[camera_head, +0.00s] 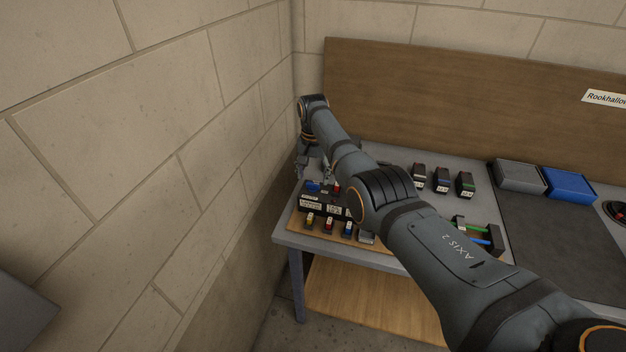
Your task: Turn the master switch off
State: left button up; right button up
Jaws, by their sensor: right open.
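A black switch unit (312,205) with white labels sits on a wooden board (298,225) at the table's left end. A small red part (337,188) and a blue part (313,187) show on top of it. I cannot tell which part is the master switch or how it is set; my right arm hides the unit's right side. My right gripper (314,175) is open, pointing down at the far side of the unit by the wall. I cannot tell whether it touches anything. My left gripper is out of view.
Several coloured connectors (328,225) line the board's front. Small black blocks (442,181) stand further right, near a black holder (478,236) with green and blue pieces. Grey (520,177) and blue (570,184) bins stand at the back. A stone wall (235,140) closes the left.

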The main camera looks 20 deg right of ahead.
aim_at(313, 183)
notch_tip(313, 183, up, 10)
jog(key=shift+f, duration=0.15)
dwell(0.4)
